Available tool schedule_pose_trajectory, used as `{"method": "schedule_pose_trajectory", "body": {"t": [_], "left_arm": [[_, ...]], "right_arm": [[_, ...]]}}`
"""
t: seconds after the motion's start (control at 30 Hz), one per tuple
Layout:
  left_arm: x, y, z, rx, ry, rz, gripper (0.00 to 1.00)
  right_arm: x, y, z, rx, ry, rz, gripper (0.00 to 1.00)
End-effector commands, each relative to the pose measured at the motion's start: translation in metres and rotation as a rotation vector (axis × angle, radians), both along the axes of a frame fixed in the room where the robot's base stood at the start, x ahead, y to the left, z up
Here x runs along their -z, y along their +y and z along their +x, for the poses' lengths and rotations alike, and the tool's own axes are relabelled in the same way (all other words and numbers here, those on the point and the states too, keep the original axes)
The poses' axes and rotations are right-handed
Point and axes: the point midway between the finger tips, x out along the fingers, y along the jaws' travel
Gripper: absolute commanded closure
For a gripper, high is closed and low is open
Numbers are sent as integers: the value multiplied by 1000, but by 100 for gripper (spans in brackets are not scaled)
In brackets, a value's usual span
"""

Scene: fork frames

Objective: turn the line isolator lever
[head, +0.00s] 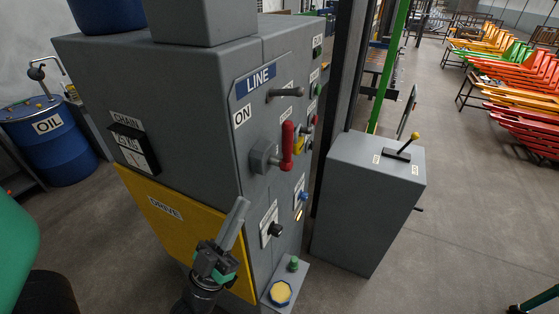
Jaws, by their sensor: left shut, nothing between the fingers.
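The grey control cabinet (195,80) carries a blue LINE sign (259,79) on its panel. Below the sign, a red lever (287,145) stands upright on a grey hub (263,157). An ON label (242,116) is to the upper left of the lever. A short grey horizontal handle (287,92) sticks out above the lever. My left gripper (240,208) is at the lower middle, in front of the yellow drive panel, pointing up and right. It is shut and empty, below the lever and apart from it. My right gripper is not in view.
Below the lever are a black knob (275,230), a green button (294,264) and a yellow round button (280,293). A grey pedestal (366,200) with a yellow-tipped lever (414,137) stands to the right. A blue oil drum (52,145) stands at left.

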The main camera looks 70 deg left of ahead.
Motion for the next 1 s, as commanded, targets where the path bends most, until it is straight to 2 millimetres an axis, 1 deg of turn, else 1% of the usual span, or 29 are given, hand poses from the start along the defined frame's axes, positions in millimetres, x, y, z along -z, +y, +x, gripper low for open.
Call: {"method": "schedule_pose_trajectory", "body": {"t": [0.17, 0.5, 0.6, 0.7, 0.8, 1.0], "left_arm": [[-23, 9, 14, -1, -4, 2, 100], [-76, 37, 58, 1, -4, 1, 100], [-71, 47, 74, 1, 0, 1, 100], [-70, 54, 84, 1, 0, 0, 100], [-69, 57, 90, 1, 0, 0, 100], [-69, 59, 92, 1, -1, 1, 100]], "right_arm": [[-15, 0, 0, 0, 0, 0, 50], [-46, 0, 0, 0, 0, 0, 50], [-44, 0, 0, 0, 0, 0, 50], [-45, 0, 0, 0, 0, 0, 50], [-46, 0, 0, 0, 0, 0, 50], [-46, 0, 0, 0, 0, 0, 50]]}}
